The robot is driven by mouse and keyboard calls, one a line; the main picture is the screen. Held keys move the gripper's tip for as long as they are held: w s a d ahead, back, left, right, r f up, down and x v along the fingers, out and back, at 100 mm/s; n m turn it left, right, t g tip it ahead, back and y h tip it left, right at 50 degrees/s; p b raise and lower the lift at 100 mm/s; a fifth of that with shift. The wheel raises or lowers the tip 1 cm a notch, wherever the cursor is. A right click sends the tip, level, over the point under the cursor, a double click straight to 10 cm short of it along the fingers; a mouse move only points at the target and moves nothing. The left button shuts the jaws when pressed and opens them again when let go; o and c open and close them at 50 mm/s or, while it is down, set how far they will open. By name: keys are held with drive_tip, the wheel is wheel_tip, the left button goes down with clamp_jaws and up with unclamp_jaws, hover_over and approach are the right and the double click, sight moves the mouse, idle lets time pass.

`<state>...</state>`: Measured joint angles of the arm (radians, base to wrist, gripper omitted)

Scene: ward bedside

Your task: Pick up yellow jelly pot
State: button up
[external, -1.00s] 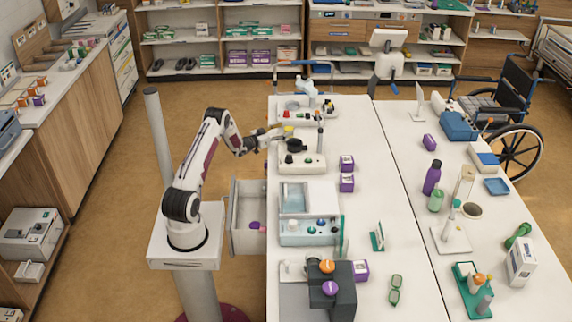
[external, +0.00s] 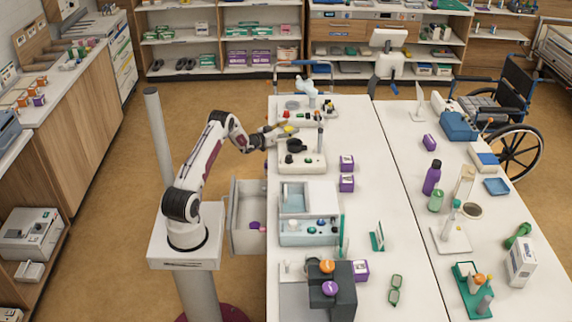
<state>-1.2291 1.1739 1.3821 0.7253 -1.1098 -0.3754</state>
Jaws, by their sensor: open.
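The yellow jelly pot (external: 288,129) is a small yellow shape near the left edge of the white table, at the back of the cream device with the dark round cup. My gripper (external: 290,128) reaches in from the left at about the same height in the picture. Its fingers are open and appear on either side of the pot. The view is too small to tell whether they touch it. The lower part of the pot is hidden.
The cream device with a dark cup (external: 297,146) stands just in front of the gripper. Another device tray (external: 290,117) lies behind it. Two purple boxes (external: 346,163) stand to the right. An open drawer (external: 236,215) juts out beside my base.

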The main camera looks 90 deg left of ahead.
sight(289, 127)
drive_tip(key=c, duration=1.3)
drive_tip(key=shift+r, duration=5)
